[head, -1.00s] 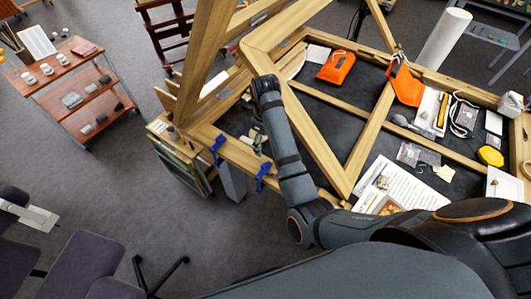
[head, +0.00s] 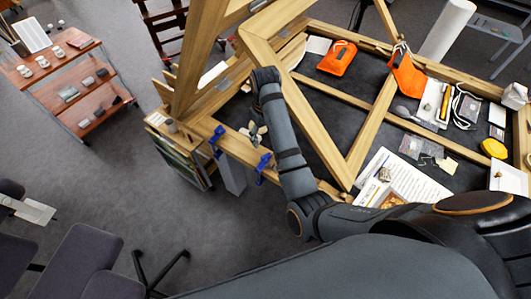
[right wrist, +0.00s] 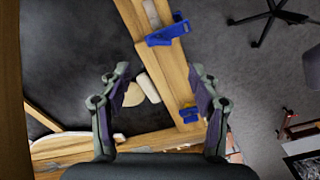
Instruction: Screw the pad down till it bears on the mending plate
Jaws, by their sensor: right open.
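Two blue clamps, one to the left (head: 216,141) and one to the right (head: 263,167), sit along the near wooden rail. They also show in the right wrist view, one near the top (right wrist: 168,33) and one lower (right wrist: 188,114). My right gripper (head: 254,134) is over the rail between the clamps. In the right wrist view my right gripper (right wrist: 160,80) is open, with nothing held between its fingers. A pale rounded piece (right wrist: 147,87) lies beyond the fingers, beside the rail. I cannot make out the pad or the mending plate for certain. My left gripper is not in view.
A wooden frame (head: 325,140) stands tilted over the dark table. Orange pouches (head: 337,58), papers (head: 400,178) and a yellow item (head: 494,148) lie to the right. A wooden trolley (head: 70,78) stands at the left. Floor in front is mostly clear.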

